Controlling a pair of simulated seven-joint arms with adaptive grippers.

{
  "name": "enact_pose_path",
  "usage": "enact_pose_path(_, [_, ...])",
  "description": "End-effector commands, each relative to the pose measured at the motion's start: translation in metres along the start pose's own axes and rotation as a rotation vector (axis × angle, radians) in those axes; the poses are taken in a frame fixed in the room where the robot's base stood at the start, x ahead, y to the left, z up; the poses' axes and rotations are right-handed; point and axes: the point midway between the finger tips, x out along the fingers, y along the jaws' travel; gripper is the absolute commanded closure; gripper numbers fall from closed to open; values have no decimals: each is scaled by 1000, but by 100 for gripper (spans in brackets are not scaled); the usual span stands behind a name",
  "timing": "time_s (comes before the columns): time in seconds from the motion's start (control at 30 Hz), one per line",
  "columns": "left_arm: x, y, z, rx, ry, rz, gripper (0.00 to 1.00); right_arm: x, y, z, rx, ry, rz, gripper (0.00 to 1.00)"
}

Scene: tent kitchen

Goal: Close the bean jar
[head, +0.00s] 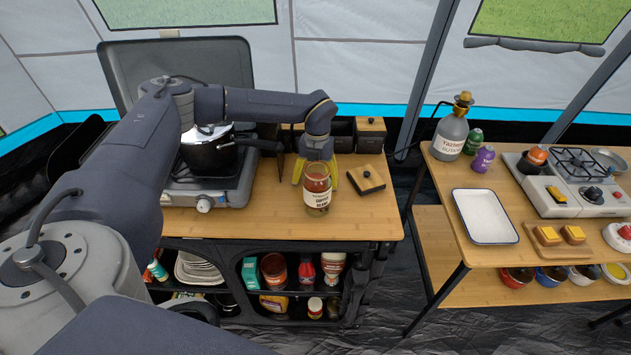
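The bean jar (318,197), a glass jar with a white label and brown contents, stands upright near the front of the wooden table. I cannot tell whether its mouth is covered. My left gripper (316,174) points down just behind the jar. Its yellow-green fingers are spread and show on both sides of the jar; I see nothing held, and contact with the jar cannot be told. My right gripper is not in view.
A dark pot (208,150) sits on a stove left of the jar. Dark containers (370,133) stand along the table's back, one with a wooden lid.

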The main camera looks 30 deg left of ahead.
Motion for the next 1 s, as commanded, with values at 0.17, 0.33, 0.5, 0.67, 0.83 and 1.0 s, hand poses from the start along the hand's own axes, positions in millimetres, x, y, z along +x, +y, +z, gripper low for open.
enact_pose_path(0.17, [0,0,0,0,0,0,19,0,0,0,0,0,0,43])
enact_pose_path(0.33, [0,0,0,1,0,0,38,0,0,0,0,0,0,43])
enact_pose_path(0.5, [0,0,0,0,0,0,58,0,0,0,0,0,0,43])
enact_pose_path(0.67, [0,0,0,0,0,0,62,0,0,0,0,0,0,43])
enact_pose_path(0.83, [0,0,0,0,0,0,62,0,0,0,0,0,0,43])
enact_pose_path(1.0, [-3,0,0,0,0,0,62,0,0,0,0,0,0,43])
